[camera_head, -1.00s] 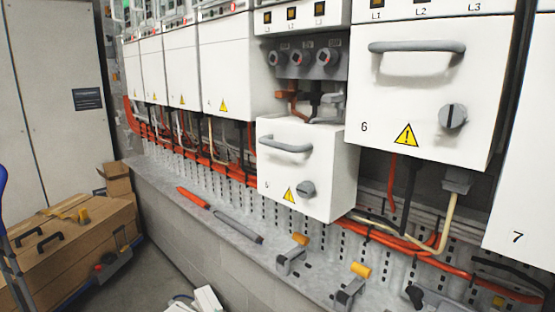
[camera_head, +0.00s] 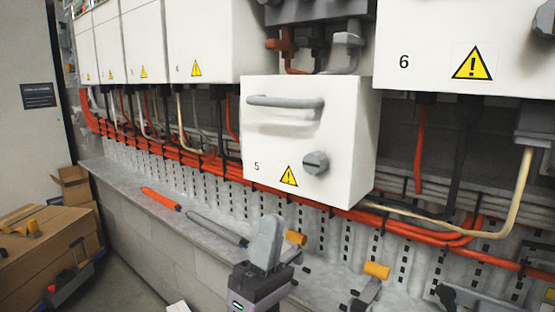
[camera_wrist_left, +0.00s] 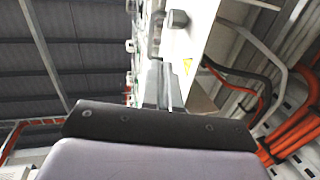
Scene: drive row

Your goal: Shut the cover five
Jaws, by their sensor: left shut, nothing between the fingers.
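Cover five (camera_head: 300,130) is a white box-shaped cover with a grey bar handle (camera_head: 285,102), a yellow warning triangle and a grey round knob (camera_head: 316,163). It hangs low in front of the row, and fuse parts and cables show above it. My left gripper (camera_head: 268,240) is in front of and below the cover, near the ledge, with its fingers together and empty, apart from the cover. In the left wrist view, a white cover with a knob (camera_wrist_left: 179,19) shows beyond the dark gripper body. My right gripper is not in view.
Cover six (camera_head: 440,62) hangs at the right, and several shut covers (camera_head: 210,45) line the left. Orange, black and cream cables run below. The ledge (camera_head: 130,180) holds a red-and-grey rod (camera_head: 190,212) and orange-ended clamps (camera_head: 372,275). Cardboard boxes (camera_head: 40,250) stand at left.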

